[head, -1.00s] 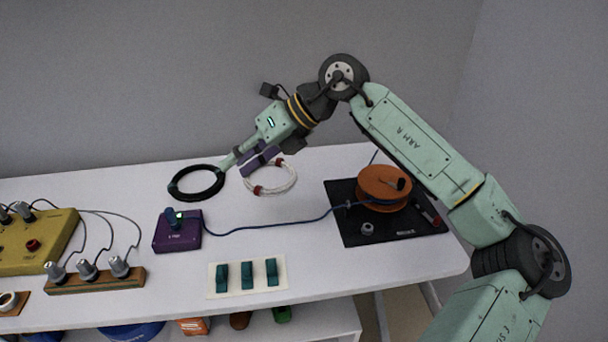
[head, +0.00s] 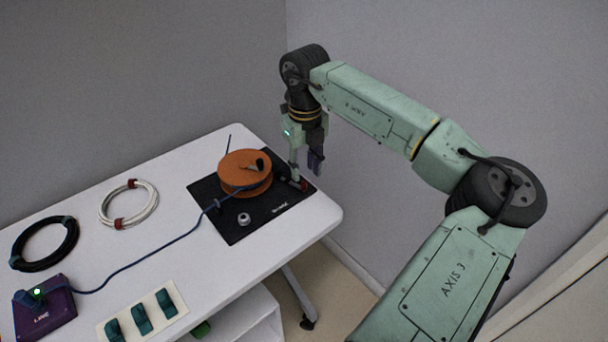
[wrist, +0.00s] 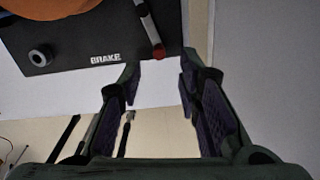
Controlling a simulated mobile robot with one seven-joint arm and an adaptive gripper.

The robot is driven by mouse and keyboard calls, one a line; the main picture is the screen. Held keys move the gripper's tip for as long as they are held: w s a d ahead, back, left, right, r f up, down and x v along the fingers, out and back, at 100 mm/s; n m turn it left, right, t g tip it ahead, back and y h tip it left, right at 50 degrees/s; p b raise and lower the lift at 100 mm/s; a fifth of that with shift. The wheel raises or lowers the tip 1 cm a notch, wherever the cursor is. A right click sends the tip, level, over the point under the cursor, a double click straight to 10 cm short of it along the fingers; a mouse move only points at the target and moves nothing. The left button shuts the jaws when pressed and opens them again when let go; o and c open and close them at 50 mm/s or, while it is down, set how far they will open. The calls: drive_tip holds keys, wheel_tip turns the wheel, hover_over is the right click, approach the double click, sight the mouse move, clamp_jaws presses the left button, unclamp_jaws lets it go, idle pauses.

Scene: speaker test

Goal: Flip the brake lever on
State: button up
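I cannot tell whether a finger touches the lever.
An orange cable reel (head: 245,170) and a small grey ring (head: 244,218) sit on the board. A blue cable runs to a purple box (head: 45,318) with a green light. White (head: 128,204) and black (head: 44,243) coils lie left. The table's right edge is close by.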

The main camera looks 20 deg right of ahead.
sight(304, 183)
drive_tip(key=shift+f+p, duration=0.35)
drive_tip(key=shift+f, duration=1.75)
drive_tip(key=shift+c, duration=0.2)
clamp_jaws()
